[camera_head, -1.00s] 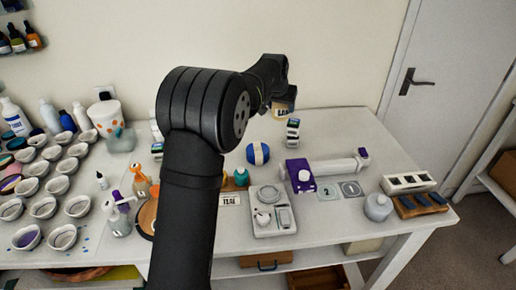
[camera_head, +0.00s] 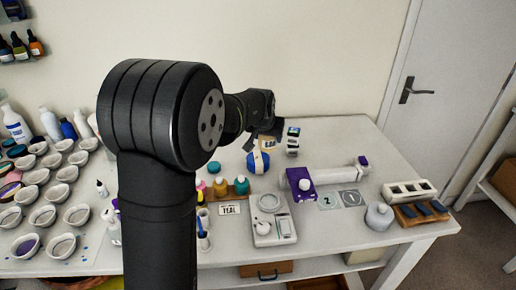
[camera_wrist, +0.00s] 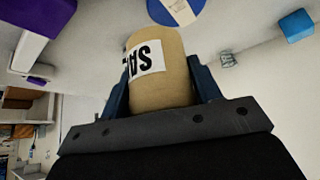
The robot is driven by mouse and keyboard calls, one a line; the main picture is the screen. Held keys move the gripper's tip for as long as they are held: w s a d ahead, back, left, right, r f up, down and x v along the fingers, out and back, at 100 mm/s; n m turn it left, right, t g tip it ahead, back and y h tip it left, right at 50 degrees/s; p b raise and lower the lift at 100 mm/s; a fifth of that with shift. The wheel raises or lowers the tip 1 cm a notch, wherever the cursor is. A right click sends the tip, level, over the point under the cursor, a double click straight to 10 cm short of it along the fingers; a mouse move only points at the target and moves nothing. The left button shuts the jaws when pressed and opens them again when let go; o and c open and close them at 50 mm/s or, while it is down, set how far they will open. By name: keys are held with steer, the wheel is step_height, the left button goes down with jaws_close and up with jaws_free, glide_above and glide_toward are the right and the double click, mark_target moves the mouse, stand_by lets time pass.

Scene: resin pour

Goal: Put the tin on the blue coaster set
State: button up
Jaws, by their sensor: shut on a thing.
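My gripper (camera_wrist: 160,90) is shut on the tan tin (camera_wrist: 172,85), which has a white label with dark letters. In the head view the tin (camera_head: 269,143) shows below the end of my arm, just behind and right of the blue coaster set. The coaster set (camera_head: 250,161) is a round blue stack with a cream band, on the table. It also shows at the top of the wrist view (camera_wrist: 198,8), beyond the tin. The tin looks apart from it; its exact height is hard to tell. My fingertips are mostly hidden in the head view.
A purple-and-white device (camera_head: 300,184) lies to the front right. Several coloured bottles (camera_head: 241,185) and a white scale (camera_head: 285,228) stand in front. Bare table (camera_head: 345,140) lies at the back right.

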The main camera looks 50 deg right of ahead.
steer(key=w+f, duration=0.1)
steer(key=w, duration=0.1)
steer(key=w+f, duration=0.1)
steer(key=w, duration=0.1)
steer(key=shift+w+d+f, duration=0.1)
steer(key=shift+d+f, duration=0.05)
steer(key=shift+f, duration=2.1)
steer(key=shift+f, duration=0.15)
steer(key=o, duration=1.1)
steer(key=shift+c, duration=0.2)
steer(key=shift+r, duration=0.5)
steer(key=v, duration=1.1)
steer(key=shift+a, duration=0.25)
